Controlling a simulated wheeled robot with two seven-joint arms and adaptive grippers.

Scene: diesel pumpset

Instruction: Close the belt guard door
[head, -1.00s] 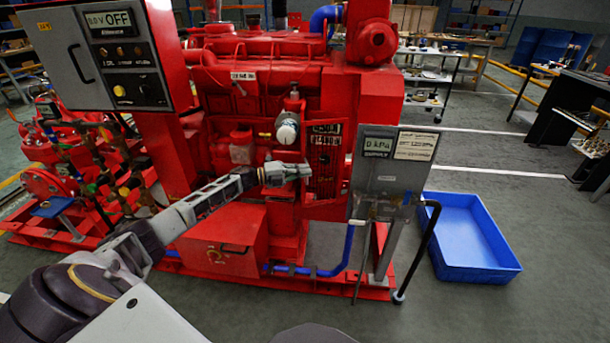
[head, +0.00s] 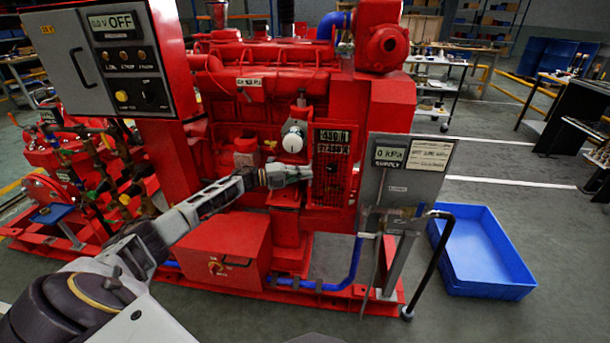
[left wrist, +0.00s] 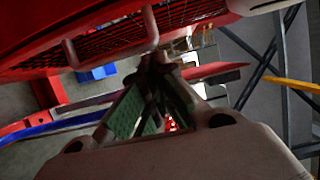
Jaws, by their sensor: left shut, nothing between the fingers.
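The belt guard door (head: 332,182) is a red framed mesh panel on the front of the red engine, with a label plate at its top. It also shows in the left wrist view (left wrist: 108,42) as dark mesh in a red frame, with a pale U-shaped handle (left wrist: 72,55). Whether the door is flush or ajar is unclear. My left gripper (head: 308,172) is at the door's left edge in the head view. In the left wrist view its fingers (left wrist: 156,68) are together and empty, close to the door; contact is unclear. My right gripper is not in view.
A grey gauge panel (head: 402,185) on a stand is just right of the door, with a black pipe (head: 430,262) beside it. A blue tray (head: 490,287) lies on the floor further right. A control box (head: 98,62) is upper left. A red box (head: 222,255) sits below my arm.

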